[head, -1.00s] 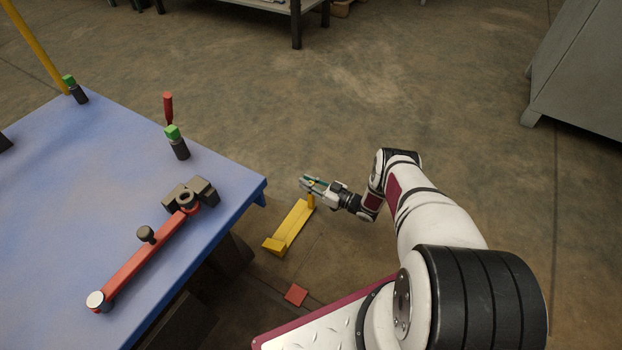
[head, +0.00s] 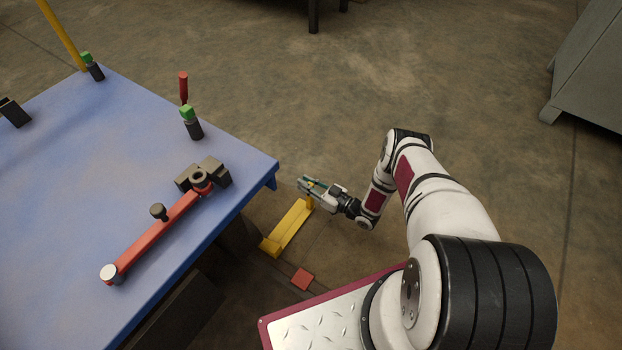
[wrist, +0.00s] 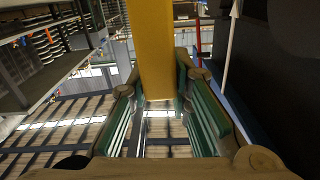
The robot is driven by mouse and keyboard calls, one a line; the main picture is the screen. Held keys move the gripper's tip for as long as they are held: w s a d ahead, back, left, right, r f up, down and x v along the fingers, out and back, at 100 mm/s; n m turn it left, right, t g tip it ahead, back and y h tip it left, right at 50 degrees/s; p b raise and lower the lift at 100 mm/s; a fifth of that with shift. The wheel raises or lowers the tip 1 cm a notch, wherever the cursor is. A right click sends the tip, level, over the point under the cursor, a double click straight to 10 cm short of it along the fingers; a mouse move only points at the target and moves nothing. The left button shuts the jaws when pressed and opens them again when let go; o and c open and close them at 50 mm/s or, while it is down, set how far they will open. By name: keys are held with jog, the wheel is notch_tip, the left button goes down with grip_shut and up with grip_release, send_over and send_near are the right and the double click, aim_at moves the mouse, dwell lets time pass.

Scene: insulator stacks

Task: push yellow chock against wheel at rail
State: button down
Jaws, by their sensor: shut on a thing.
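The yellow chock (head: 288,228) lies on the floor beside the blue table, with a long flat bar and a short upright post at its far end. My gripper (head: 309,187) is at that post, low beside the table's near corner. In the wrist view, my gripper's green-padded fingers (wrist: 165,108) are closed around the yellow post (wrist: 155,50). The chock's near end is close to dark shapes under the table edge. I cannot make out the wheel or the rail clearly there.
The blue table (head: 110,150) carries a red bar (head: 160,230), dark blocks and green-topped posts. Its corner overhangs near my gripper. A red square (head: 302,279) lies on the floor. A grey cabinet (head: 590,85) stands at right. Open floor lies beyond my arm.

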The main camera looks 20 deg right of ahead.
jog(key=shift+w+a+f, duration=0.1)
jog(key=shift+w+a, duration=0.1)
jog(key=shift+a, duration=1.35)
jog(key=shift+w+a, duration=0.45)
jog(key=shift+w, duration=0.15)
jog(key=c, duration=1.4)
grip_release()
jog(key=shift+s, duration=0.1)
jog(key=v, duration=1.2)
notch_tip(320, 180, up, 8)
jog(key=p, duration=0.6)
